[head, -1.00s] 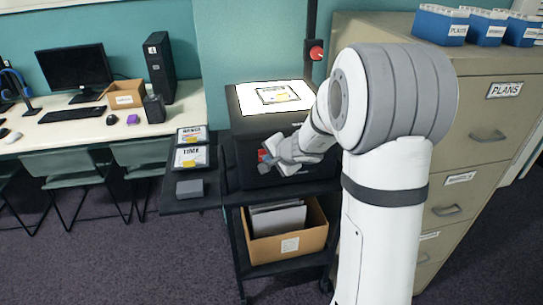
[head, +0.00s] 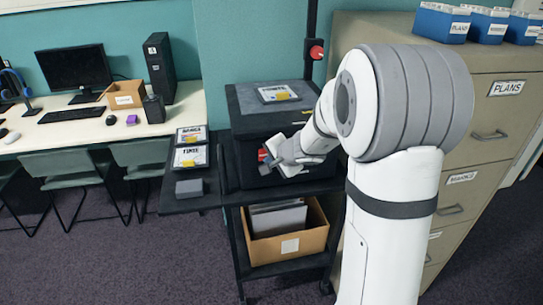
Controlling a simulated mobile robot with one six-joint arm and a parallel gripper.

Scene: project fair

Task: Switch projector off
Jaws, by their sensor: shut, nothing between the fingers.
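The overhead projector (head: 240,126) is a black box on a dark cart, with a grey, unlit top plate. A framed sheet (head: 278,93) with a yellow tag lies on that plate. A red knob (head: 316,50) sits on the post behind it. My gripper (head: 268,158) is at the projector's front face, shut and empty. A small red part (head: 263,155) shows right at the fingertips; I cannot tell whether they touch it. My wrist and arm hide the right part of the projector front.
A side shelf (head: 205,203) left of the projector holds two labelled sheets (head: 191,157) and a grey block (head: 189,187). A cardboard box (head: 265,252) stands on the cart's lower shelf. A filing cabinet (head: 485,90) stands close on the right.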

